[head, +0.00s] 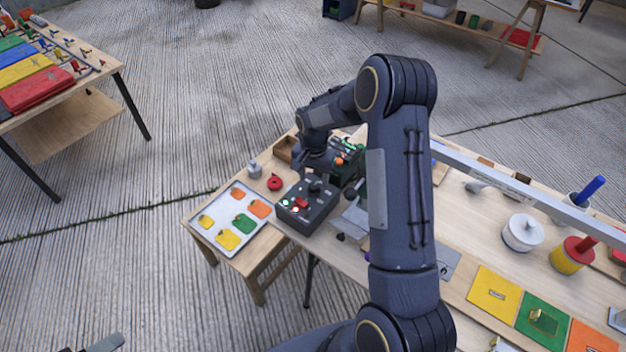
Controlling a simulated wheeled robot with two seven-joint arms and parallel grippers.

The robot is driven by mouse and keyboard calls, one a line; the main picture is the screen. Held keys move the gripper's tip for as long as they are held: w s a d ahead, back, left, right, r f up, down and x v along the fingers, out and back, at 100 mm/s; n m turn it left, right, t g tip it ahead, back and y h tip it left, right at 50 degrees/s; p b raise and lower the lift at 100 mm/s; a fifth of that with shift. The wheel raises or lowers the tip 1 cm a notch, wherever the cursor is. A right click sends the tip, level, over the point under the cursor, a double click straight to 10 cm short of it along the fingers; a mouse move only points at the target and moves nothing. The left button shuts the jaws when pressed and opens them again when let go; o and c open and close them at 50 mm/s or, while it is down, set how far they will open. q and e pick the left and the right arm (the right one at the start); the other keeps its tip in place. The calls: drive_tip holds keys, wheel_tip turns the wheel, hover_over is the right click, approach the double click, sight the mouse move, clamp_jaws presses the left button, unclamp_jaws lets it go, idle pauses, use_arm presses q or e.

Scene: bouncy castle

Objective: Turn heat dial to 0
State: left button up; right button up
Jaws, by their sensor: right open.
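A dark control box (308,208) stands near the left end of the wooden table. Its top carries small red, white and green parts and a dark round knob, which seems to be the heat dial (316,187). The dial's setting is too small to read. My right gripper (317,174) is open, pointing down just above the dial at the back of the box. I cannot tell whether its fingers touch the dial. My right arm hides part of the table behind. A dark part at the lower left edge (105,343) may be my left gripper; its jaws do not show.
A white tray (203,233) with coloured pieces lies left of the box. A red ring-shaped thing (274,183) and a small grey pot (254,170) stand behind it. A white pot (522,233) and coloured panels (493,294) are on the right.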

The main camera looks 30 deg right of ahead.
sight(314, 188)
drive_tip(key=shift+f, duration=1.2)
drive_tip(key=c, duration=1)
